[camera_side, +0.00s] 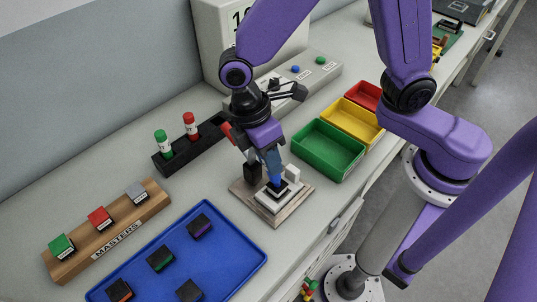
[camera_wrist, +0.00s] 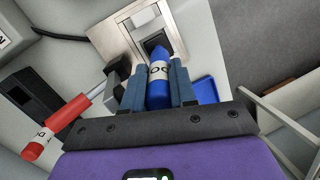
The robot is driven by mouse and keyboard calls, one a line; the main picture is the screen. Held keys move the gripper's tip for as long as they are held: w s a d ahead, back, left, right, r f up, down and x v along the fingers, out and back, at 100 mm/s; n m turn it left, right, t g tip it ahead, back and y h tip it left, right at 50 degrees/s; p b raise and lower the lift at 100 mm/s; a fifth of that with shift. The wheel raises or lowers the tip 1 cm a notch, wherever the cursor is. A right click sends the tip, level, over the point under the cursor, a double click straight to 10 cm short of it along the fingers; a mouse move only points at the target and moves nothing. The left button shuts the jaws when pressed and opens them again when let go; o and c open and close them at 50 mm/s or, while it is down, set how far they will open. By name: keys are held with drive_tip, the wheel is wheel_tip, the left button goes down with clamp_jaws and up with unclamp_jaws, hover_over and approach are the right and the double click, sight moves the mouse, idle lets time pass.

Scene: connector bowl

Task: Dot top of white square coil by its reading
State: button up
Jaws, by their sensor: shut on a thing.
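My gripper (camera_side: 271,160) is shut on a blue marker (camera_side: 275,181), tip down, over the test fixture (camera_side: 245,190). The marker (camera_wrist: 158,80) also shows between my fingers (camera_wrist: 157,88) in the wrist view. Below it is a white square coil (camera_side: 268,205) with a dark centre; it also shows in the wrist view (camera_wrist: 146,17). The marker's tip is over the dark centre; I cannot tell whether it touches. A large display (camera_side: 215,40) stands behind; my arm hides most of its reading, and only a leading "1" and part of another digit show.
A black rack (camera_side: 180,155) holds a green marker (camera_side: 162,143) and a red marker (camera_side: 190,125). Green (camera_side: 328,150), yellow (camera_side: 350,120) and red (camera_side: 365,95) bins stand right. A masters block (camera_side: 110,235) and a blue tray (camera_side: 235,258) with several dark blocks lie in front.

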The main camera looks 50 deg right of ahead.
drive_tip(key=shift+r, duration=0.1)
drive_tip(key=shift+s+d+v, duration=0.15)
drive_tip(key=shift+s+v, duration=0.1)
drive_tip(key=shift+v, duration=0.85)
drive_tip(key=shift+s+d+v, duration=0.1)
drive_tip(key=shift+s+v, duration=0.1)
drive_tip(key=shift+v, duration=0.95)
drive_tip(key=shift+s+d+v, duration=0.15)
drive_tip(key=shift+s+v, duration=0.1)
drive_tip(key=shift+v, duration=0.85)
drive_tip(key=shift+r, duration=0.25)
